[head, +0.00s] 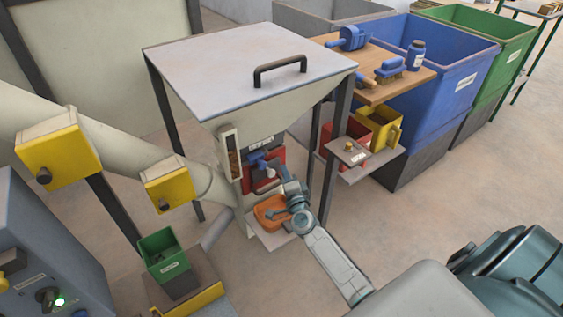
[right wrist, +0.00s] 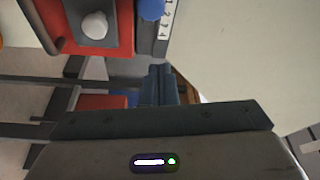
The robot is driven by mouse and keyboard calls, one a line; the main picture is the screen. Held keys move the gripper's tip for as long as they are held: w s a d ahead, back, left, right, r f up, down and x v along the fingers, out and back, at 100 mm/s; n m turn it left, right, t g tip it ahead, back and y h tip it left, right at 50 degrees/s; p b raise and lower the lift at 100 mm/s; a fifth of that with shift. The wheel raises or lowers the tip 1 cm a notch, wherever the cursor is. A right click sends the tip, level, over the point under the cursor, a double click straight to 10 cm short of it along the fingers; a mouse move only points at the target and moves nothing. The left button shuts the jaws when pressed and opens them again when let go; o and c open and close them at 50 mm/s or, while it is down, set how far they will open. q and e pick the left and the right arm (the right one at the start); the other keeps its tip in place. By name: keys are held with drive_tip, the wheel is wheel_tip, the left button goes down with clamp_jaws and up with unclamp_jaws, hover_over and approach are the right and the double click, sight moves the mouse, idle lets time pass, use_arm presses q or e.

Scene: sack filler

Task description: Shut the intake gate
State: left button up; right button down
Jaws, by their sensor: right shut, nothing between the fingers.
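The hopper (head: 215,105) stands in the middle of the head view, with a lifting handle on its flat lid. On its front are a red plate (head: 279,154) and a blue handle (head: 256,157), partly hidden by my right arm. I cannot tell which part is the intake gate. In the right wrist view the red plate (right wrist: 118,40) carries a white knob (right wrist: 95,25). A blue knob (right wrist: 152,8) is beside it, near a numbered scale (right wrist: 165,30). My right gripper (right wrist: 161,72) is shut and empty, just off the plate and scale. My left gripper is not in view.
Yellow boxes (head: 168,188) sit on the sloping pipe at left. A shelf with red and yellow bins (head: 379,128) and a wooden board (head: 376,93) with tools stand right of the hopper.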

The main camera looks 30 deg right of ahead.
drive_tip(key=shift+v, duration=1.9)
drive_tip(key=shift+d+f, duration=0.15)
drive_tip(key=shift+d, duration=0.05)
drive_tip(key=shift+a, duration=0.1)
